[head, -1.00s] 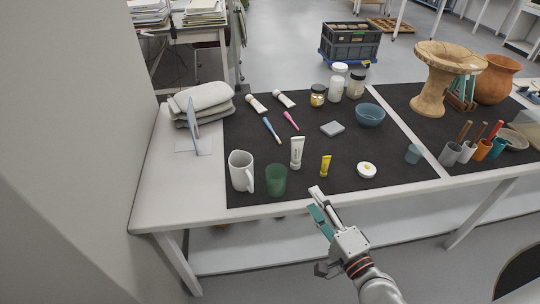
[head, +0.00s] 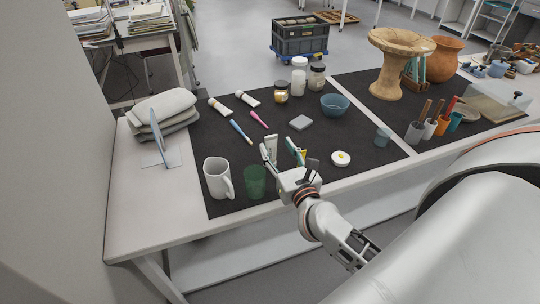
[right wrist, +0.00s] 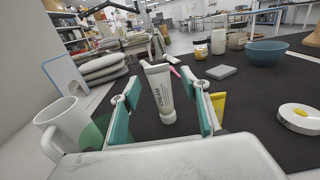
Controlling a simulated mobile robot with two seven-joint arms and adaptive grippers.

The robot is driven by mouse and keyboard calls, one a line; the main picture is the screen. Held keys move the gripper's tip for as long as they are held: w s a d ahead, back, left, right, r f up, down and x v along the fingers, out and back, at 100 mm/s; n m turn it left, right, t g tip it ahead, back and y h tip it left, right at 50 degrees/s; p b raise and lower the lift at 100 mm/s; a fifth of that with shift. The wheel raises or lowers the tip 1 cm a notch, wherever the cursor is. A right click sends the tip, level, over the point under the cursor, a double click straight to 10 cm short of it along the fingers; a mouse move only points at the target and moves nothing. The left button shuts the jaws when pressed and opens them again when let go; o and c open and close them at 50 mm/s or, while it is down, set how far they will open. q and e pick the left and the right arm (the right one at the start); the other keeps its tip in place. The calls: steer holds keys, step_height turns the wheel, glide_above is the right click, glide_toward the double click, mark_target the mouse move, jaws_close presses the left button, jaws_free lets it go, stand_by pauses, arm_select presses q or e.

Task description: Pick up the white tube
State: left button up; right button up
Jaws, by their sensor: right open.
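The white tube (head: 271,146) stands upright on its cap on the black mat, partly hidden behind my right gripper in the head view. The right wrist view shows the white tube (right wrist: 160,88) with print on its front, its cap on the mat. My right gripper (head: 280,150) is open and empty. In the right wrist view its two teal-padded fingers (right wrist: 160,98) lie on either side of the tube with gaps. I cannot tell whether the tube is between the pads or just beyond the tips. My left gripper is not in view.
A yellow tube (right wrist: 218,106) stands close to the right finger. A green cup (head: 255,182) and white mug (head: 217,178) are at left. A round white tin (head: 341,159) lies at right. Two more white tubes (head: 220,108) (head: 247,98) and toothbrushes (head: 241,132) lie farther back.

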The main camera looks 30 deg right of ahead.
mark_target(272, 138)
steer(key=x, duration=0.4)
steer(key=shift+w+a, duration=0.15)
steer(key=shift+w, duration=0.2)
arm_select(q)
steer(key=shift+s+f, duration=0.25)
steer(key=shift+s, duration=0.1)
arm_select(e)
steer(key=c, duration=1.1)
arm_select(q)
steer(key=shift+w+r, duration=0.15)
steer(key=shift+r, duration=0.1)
arm_select(e)
steer(key=shift+r, duration=0.1)
steer(key=shift+r+p, duration=0.35)
steer(key=shift+r, duration=0.15)
arm_select(q)
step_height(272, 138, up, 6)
steer(key=p, duration=0.5)
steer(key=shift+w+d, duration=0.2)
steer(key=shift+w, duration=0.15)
arm_select(e)
step_height(272, 138, up, 19)
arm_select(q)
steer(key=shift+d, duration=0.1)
arm_select(e)
steer(key=shift+f, duration=0.15)
